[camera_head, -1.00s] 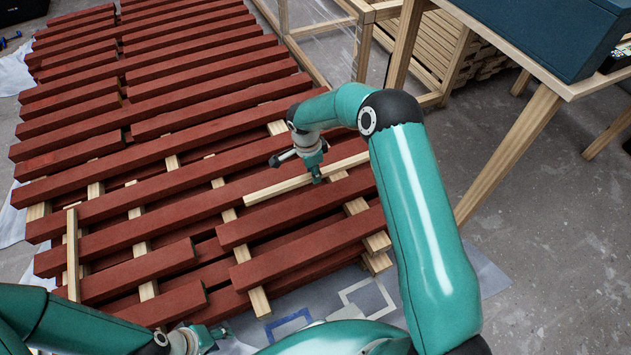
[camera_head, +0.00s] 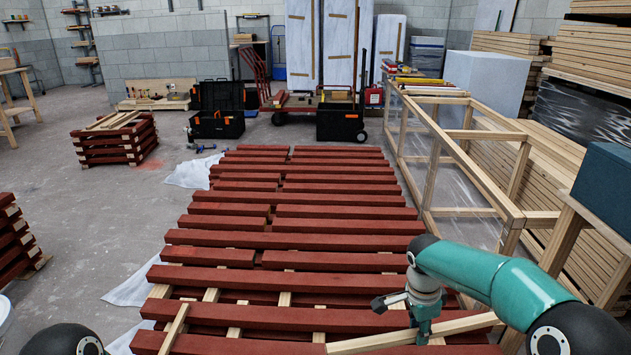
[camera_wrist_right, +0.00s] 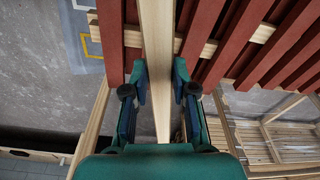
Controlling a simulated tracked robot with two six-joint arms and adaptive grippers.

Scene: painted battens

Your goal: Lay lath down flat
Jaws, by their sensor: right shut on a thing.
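A long pale bare-wood lath (camera_head: 462,326) is in my right gripper (camera_head: 421,328), at the lower right of the head view. It slants slightly up to the right, across the near red battens (camera_head: 285,316). The right wrist view shows the lath (camera_wrist_right: 158,45) between the two fingers of my right gripper (camera_wrist_right: 159,84), with red battens on both sides. I cannot tell whether the lath touches the battens. My left gripper is out of view; only a dark arm joint of mine shows at the lower left.
Another pale lath (camera_head: 175,328) lies crosswise over the near battens at left. A wooden frame with clear sheeting (camera_head: 430,165) stands along the right side, with a dark teal box (camera_head: 606,185) nearer. A smaller red batten stack (camera_head: 114,140) stands back left. Grey floor is open at left.

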